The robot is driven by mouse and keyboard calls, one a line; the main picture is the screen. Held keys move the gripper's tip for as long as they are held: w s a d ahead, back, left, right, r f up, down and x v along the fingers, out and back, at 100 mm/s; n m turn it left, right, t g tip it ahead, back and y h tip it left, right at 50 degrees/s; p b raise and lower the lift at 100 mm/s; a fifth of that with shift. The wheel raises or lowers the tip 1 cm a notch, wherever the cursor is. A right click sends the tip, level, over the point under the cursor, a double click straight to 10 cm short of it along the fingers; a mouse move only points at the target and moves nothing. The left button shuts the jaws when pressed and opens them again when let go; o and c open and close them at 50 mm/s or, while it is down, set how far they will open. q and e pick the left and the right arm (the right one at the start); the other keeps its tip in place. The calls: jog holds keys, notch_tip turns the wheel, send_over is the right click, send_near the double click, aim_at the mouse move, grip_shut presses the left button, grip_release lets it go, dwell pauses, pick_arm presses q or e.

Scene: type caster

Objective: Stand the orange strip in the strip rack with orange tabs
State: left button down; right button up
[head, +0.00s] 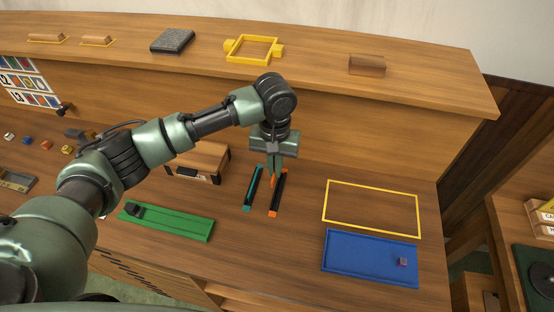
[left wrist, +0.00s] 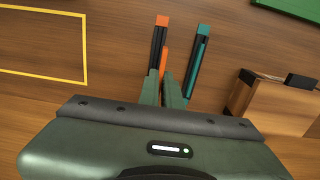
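My left gripper (head: 273,178) points down over the strip rack with orange tabs (head: 279,195), a narrow black rack with orange ends. Its fingers are close together on the orange strip (head: 273,182), of which only a small part shows. In the left wrist view the orange strip (left wrist: 164,58) shows between the fingertips (left wrist: 164,78), in line with the orange-tabbed rack (left wrist: 158,45). I cannot tell whether the strip touches the rack or is above it. Beside it lies a similar rack with teal tabs (head: 253,188), with a teal strip along it. My right gripper is out of view.
A wooden box (head: 200,160) stands left of the racks, and a green tray (head: 168,222) lies in front of it. To the right are a yellow outline (head: 325,205) and a blue tray (head: 350,262) holding a small purple cube (head: 402,262). A raised shelf (head: 320,75) runs behind.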

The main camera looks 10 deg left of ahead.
pick_arm(q)
jog(key=f+b, duration=0.3)
jog(key=f, duration=0.1)
jog(key=f+b, duration=0.2)
jog(key=shift+w+d+b, duration=0.3)
jog(key=shift+d+b, duration=0.05)
jog(key=shift+d, duration=0.05)
jog(key=shift+f+p, duration=0.1)
jog(key=shift+p, duration=0.3)
jog(key=shift+f, duration=0.4)
jog(key=shift+s+f+p, duration=0.1)
jog(key=shift+f+p, duration=0.05)
jog(key=shift+p, duration=1.65)
dwell(1.6)
jog(key=shift+f, duration=0.35)
dwell(0.9)
jog(key=c, duration=1.5)
grip_release()
jog(key=shift+c, duration=0.2)
